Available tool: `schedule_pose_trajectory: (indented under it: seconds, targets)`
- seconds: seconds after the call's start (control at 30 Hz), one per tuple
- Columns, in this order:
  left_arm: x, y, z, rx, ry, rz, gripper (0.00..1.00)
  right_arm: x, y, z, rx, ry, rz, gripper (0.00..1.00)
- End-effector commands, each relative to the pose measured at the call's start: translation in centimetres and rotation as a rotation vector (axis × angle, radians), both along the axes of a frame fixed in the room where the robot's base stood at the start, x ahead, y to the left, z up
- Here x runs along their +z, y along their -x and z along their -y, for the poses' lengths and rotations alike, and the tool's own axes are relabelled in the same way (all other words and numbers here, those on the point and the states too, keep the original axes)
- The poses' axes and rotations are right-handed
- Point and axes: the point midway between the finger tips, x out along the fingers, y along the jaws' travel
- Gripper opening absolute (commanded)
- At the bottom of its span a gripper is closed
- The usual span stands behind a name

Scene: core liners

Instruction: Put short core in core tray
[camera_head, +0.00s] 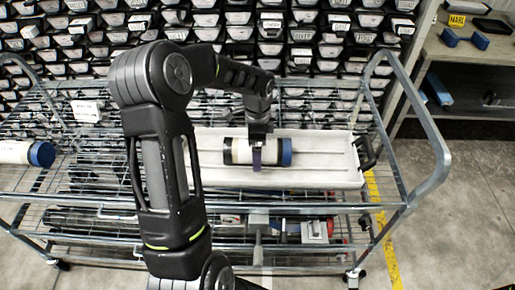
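The short core (240,151), a white cylinder with a dark band and a blue end on the right, lies level over the white core tray (325,171). My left gripper (257,158) reaches down from above and has its near finger across the front of the core's middle. It appears shut on the core; the far finger is hidden behind it. I cannot tell whether the core's underside touches the tray floor. My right gripper is not in view.
The tray sits on a wire cart with raised metal end rails (433,130). Another white core with a blue cap (41,154) lies at the cart's left. Tools rest on the lower shelf. Racks of stacked core boxes stand behind; a shelf (470,50) is at right.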

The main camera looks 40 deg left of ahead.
Motion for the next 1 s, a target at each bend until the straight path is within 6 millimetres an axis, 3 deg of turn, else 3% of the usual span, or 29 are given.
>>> schedule_pose_trajectory:
  seconds: [0.17,0.63,0.8,1.0]
  targets:
    - [1.7,-0.1,0.0,0.0,-0.002,0.005,0.99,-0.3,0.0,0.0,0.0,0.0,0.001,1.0]
    - [10.5,-0.1,0.0,-0.001,-0.002,0.004,0.99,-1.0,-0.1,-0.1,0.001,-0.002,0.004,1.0]
    - [11.8,0.0,0.0,-0.001,0.0,0.001,0.99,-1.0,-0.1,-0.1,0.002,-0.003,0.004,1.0]
    - [11.9,0.0,0.0,-0.001,0.001,0.001,0.99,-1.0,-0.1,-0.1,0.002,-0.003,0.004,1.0]
